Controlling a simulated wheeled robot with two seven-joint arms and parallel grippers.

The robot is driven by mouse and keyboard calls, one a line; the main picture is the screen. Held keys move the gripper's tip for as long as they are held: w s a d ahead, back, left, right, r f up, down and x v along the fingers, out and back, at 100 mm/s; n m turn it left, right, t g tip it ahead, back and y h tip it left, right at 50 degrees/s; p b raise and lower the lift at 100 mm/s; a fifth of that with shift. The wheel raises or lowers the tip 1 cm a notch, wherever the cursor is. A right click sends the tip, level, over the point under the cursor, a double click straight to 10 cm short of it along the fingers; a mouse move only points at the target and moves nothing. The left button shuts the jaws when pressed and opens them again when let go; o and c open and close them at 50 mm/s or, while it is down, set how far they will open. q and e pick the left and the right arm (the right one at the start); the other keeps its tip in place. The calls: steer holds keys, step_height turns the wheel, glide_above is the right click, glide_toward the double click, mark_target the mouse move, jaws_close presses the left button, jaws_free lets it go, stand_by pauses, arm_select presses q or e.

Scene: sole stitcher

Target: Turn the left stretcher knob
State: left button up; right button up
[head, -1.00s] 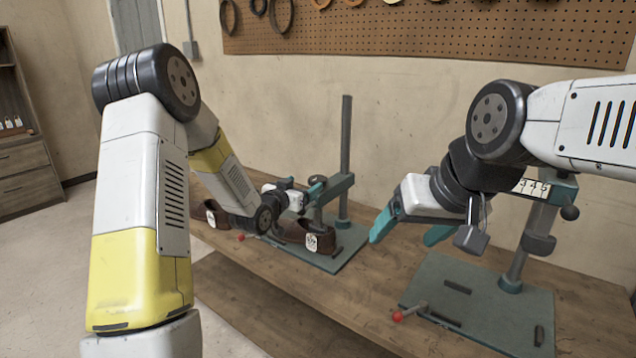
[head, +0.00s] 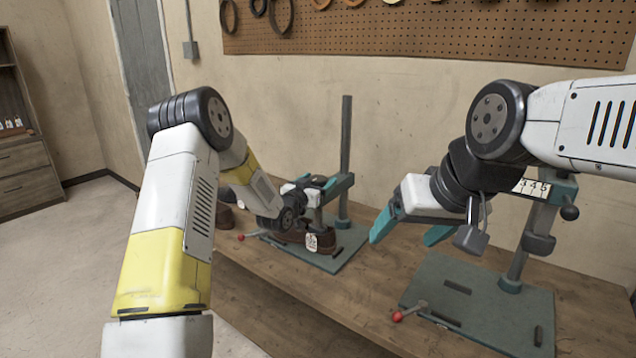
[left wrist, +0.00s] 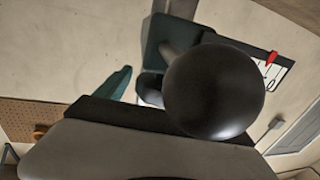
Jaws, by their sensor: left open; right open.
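The left stretcher stands at the back middle of the bench, with a grey post (head: 345,150) and a green base plate (head: 345,255). My left gripper (head: 318,184) is at its head, partly hidden by my own wrist. In the left wrist view a large black ball knob (left wrist: 213,92) fills the middle, very close to the camera. A teal finger (left wrist: 118,84) of the open left gripper shows left of it; the other finger is not clear. I cannot tell whether the gripper touches the knob. My right gripper (head: 405,232) is open and empty above the bench.
A brown shoe with a white tag (head: 312,242) is on the left stretcher's base. A second stretcher (head: 480,300) stands at the right, with a black knob (head: 570,213) and red-tipped lever (head: 397,316). The wooden bench (head: 300,300) is clear at the front.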

arm_select(q)
steer(key=c, duration=1.4)
steer(key=shift+y, duration=0.3)
steer(key=n+t+y, duration=0.1)
steer(key=n+y, duration=0.2)
steer(key=y, duration=0.2)
steer(key=shift+d+n+t, duration=0.2)
steer(key=shift+n+t, duration=0.2)
steer(key=n+y, duration=0.2)
steer(key=y, duration=0.2)
steer(key=shift+n, duration=0.3)
steer(key=n+y, duration=0.2)
steer(key=y, duration=0.1)
steer(key=n+g+y, duration=0.1)
steer(key=y, duration=0.2)
steer(key=shift+a+n, duration=0.1)
steer(key=shift+n, duration=0.3)
steer(key=shift+a+n+g+y, duration=0.15)
steer(key=shift+n+g+y, duration=1.7)
steer(key=shift+y, duration=0.55)
steer(key=shift+n+y, duration=0.25)
steer(key=shift+y, duration=0.05)
